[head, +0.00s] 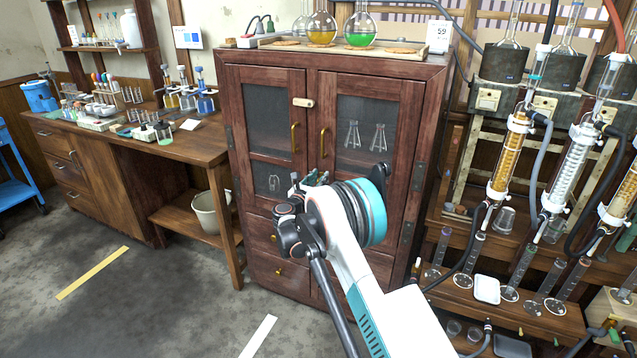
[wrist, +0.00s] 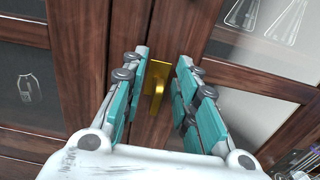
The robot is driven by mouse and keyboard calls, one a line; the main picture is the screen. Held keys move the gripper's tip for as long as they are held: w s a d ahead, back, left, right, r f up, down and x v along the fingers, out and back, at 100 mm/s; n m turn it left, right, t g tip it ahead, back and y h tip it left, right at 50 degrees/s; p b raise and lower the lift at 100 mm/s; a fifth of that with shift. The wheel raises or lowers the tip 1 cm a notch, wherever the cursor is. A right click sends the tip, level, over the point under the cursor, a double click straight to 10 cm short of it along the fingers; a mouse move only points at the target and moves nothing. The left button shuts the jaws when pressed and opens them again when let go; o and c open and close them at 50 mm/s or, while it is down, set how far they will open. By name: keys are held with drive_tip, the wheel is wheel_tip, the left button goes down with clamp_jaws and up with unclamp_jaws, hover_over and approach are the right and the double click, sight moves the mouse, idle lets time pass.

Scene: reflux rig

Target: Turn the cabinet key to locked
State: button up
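The wooden cabinet (head: 310,75) stands ahead with two glass-paned doors. In the wrist view, a brass plate (wrist: 161,69) sits on the door frame near the seam, and a brass piece that looks like the key (wrist: 154,104) sticks out from it, roughly upright in the picture. My gripper (wrist: 163,58) is open, one finger on each side of the brass piece, with visible gaps to it. In the head view my gripper (head: 318,178) is at the lower middle of the doors and hides the key there.
Brass door handles (head: 294,137) and a pale latch (head: 303,102) are above my gripper. Flasks (head: 321,28) stand on the cabinet top. A glassware rig (head: 510,150) is close on the right, a wooden bench (head: 140,145) on the left. Floor is clear at front left.

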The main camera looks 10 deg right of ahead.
drive_tip(key=shift+c, duration=0.4)
clamp_jaws()
drive_tip(key=shift+d+m, duration=0.1)
drive_tip(key=shift+m, duration=0.3)
drive_tip(key=m, duration=0.5)
drive_tip(key=d+f+m, duration=0.1)
drive_tip(key=m, duration=0.5)
drive_tip(key=s+m, duration=0.1)
drive_tip(key=m, duration=0.5)
drive_tip(key=shift+d+f, duration=0.15)
drive_tip(key=shift+f, duration=0.2)
